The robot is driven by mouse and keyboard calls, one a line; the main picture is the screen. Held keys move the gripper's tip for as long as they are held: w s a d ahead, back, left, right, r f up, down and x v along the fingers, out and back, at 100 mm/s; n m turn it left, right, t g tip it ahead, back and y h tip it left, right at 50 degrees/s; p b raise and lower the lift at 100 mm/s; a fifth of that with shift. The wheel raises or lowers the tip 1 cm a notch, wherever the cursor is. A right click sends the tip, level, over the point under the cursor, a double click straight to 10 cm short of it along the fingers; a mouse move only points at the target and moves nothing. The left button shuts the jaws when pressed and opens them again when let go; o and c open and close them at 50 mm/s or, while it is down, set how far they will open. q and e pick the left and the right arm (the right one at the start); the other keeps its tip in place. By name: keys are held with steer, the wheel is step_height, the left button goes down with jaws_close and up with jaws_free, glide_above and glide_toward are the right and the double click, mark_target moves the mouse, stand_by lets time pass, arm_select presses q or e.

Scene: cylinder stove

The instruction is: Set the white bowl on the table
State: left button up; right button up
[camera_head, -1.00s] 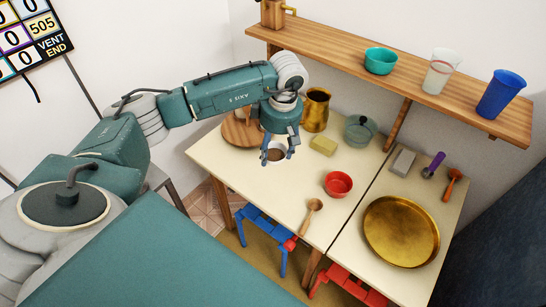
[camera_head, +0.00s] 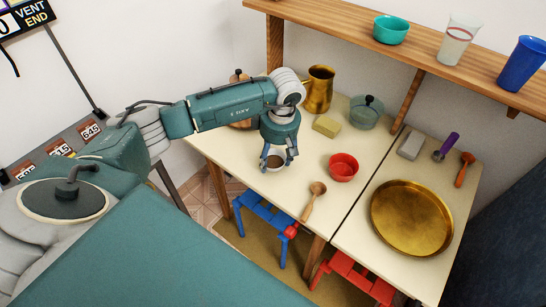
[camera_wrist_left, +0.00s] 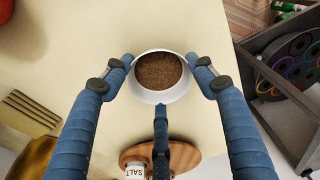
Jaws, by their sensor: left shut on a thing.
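The white bowl (camera_head: 273,164) is held upright at the front left part of the cream table (camera_head: 300,205). My left gripper (camera_head: 279,160) is shut on it from above. In the left wrist view the bowl (camera_wrist_left: 143,94) sits between the blue fingers, which press on its rim from both sides, with a third finger below it. The bowl holds something brown and grainy. The tabletop shows around it; whether its base touches the table, I cannot tell. My right gripper is out of view.
A large brass tray (camera_head: 411,218) lies right. The tabletop between the bowl and the red bowl is clear.

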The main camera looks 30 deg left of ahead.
mark_target(277, 166)
arm_select(q)
steer(key=shift+s+f, duration=0.1)
steer(key=shift+f, duration=0.05)
steer(key=o, duration=1.1)
steer(key=shift+o, duration=0.9)
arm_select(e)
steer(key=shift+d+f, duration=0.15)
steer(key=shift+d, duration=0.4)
arm_select(q)
step_height(277, 166, up, 12)
steer(key=d+p, duration=0.1)
steer(key=p, duration=0.6)
steer(key=shift+d+r, duration=0.2)
steer(key=shift+d, duration=0.15)
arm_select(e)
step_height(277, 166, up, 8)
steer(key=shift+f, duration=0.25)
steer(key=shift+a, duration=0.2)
